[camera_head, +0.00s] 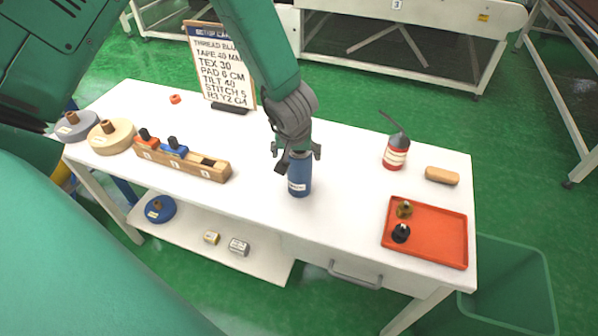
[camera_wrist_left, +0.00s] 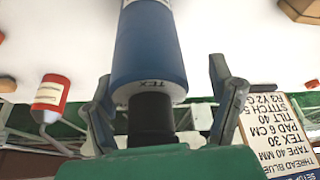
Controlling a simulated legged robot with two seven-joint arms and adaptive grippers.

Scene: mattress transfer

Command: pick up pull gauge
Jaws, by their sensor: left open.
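A blue cylinder (camera_head: 299,180) with a pale label stands upright on the white table; I cannot confirm from its looks that it is the pull gauge. In the left wrist view the blue cylinder (camera_wrist_left: 150,50) shows a black narrower end and a label with the letters TEX. My left gripper (camera_head: 296,153) is open above the cylinder's top. In the left wrist view the gripper's fingers (camera_wrist_left: 166,105) stand apart on both sides of the black end, with gaps visible. My right gripper is not in view.
A wooden rack (camera_head: 190,167) stands left of the cylinder, a sign (camera_head: 222,72) behind it. White tabletop (camera_head: 345,200) is clear around the cylinder.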

